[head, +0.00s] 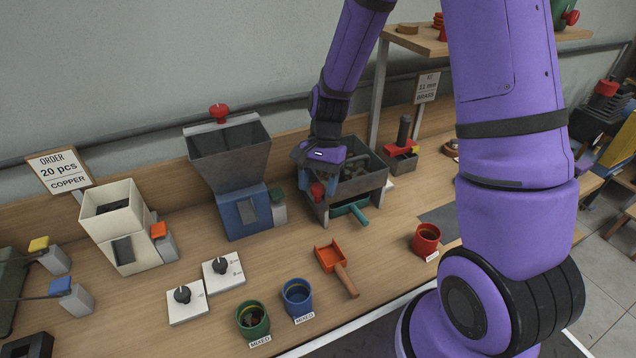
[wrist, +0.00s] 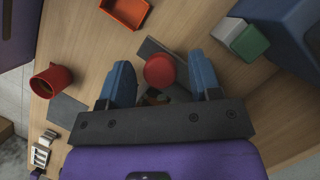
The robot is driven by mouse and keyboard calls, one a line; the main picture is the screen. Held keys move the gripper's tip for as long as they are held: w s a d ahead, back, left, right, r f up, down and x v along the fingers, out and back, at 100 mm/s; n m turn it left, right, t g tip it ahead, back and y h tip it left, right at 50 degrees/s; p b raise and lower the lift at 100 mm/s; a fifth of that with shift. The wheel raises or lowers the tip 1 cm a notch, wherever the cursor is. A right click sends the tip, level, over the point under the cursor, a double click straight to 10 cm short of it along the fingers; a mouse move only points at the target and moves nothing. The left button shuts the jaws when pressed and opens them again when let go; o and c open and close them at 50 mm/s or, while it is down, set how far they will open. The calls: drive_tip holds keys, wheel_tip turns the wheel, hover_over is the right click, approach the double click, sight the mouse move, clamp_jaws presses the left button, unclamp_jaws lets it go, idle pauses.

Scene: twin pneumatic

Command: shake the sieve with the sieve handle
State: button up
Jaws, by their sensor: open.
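The sieve (head: 372,186) is a dark grey open box with dark contents, standing on the bench right of the blue hopper machine. A red knob (head: 317,190), which looks like the sieve handle, is at its front left. In the wrist view the red knob (wrist: 160,70) lies between my two blue fingers, with a gap on each side. My gripper (head: 318,178) is open and points down at the knob; it also shows in the wrist view (wrist: 162,78). My wrist hides part of the sieve's left side. A teal handle (head: 352,210) sticks out below the sieve's front.
The blue hopper machine (head: 237,212) with a green button (head: 277,197) stands close left. An orange scoop (head: 330,257) lies in front, with a red cup (head: 427,239) to the right. Blue (head: 297,297) and green (head: 252,320) cups stand near the front edge.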

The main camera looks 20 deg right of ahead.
clamp_jaws()
drive_tip(key=shift+s, duration=0.4)
unclamp_jaws()
drive_tip(key=v, duration=1)
drive_tip(key=shift+r, duration=0.4)
drive_tip(key=shift+w+d, duration=0.1)
drive_tip(key=shift+w, duration=0.05)
